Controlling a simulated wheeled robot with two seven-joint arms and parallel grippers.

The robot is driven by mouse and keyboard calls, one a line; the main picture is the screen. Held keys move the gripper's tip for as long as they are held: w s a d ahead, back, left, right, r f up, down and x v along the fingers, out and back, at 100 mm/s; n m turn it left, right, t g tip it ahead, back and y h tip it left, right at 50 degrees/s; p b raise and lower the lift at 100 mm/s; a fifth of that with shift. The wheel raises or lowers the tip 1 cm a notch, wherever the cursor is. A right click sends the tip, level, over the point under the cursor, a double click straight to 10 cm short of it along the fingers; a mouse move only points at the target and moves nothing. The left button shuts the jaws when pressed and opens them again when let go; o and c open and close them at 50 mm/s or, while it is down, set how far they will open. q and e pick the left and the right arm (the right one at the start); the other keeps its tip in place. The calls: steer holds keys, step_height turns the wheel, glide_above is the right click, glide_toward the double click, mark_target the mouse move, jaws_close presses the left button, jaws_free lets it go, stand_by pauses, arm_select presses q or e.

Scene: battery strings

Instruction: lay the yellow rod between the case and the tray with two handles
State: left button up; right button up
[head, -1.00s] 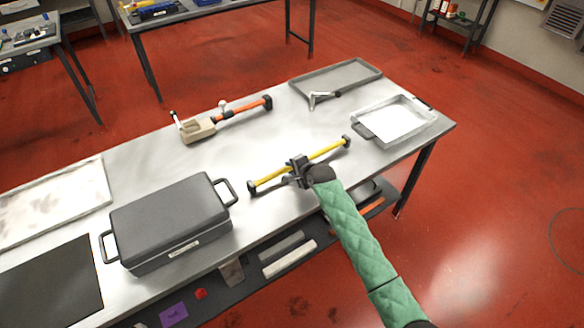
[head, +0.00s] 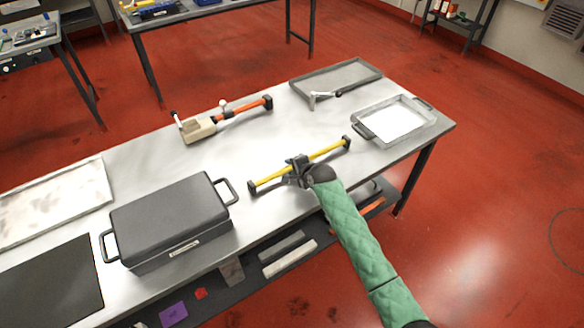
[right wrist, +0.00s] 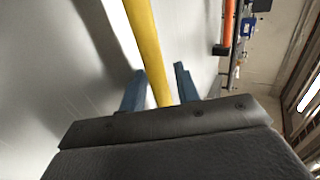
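The yellow rod (head: 325,152) with black end pieces lies at a slant above or on the bench between the dark grey case (head: 170,215) and the tray with two handles (head: 366,132). My right gripper (head: 302,172) is at the rod's middle. In the right wrist view the yellow rod (right wrist: 146,45) runs between the two blue fingers (right wrist: 160,88), which are close on both sides of it. Whether the rod touches the bench is hard to tell. My left gripper is not in view.
On the metal bench (head: 150,160) are an orange rod (head: 240,113) on a beige block, a handleless grey tray (head: 335,78) with a silver tool at its front edge, a worn pale tray (head: 55,202) and a black mat (head: 50,285). A shelf below holds several items.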

steer(key=shift+s+d+f, duration=0.15)
steer(key=shift+s+f, duration=0.15)
steer(key=shift+f, duration=0.15)
steer(key=b+v, duration=0.1)
steer(key=v, duration=0.2)
steer(key=b+v, duration=0.1)
steer(key=v, duration=0.2)
steer(key=shift+w+r, duration=0.1)
steer(key=shift+r, duration=0.2)
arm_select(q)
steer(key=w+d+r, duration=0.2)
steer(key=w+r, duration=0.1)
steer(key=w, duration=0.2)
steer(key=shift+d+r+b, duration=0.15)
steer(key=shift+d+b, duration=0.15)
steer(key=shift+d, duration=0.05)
arm_select(e)
steer(key=shift+s+d+r, duration=0.3)
steer(key=shift+s+r, duration=0.1)
steer(key=shift+r, duration=0.2)
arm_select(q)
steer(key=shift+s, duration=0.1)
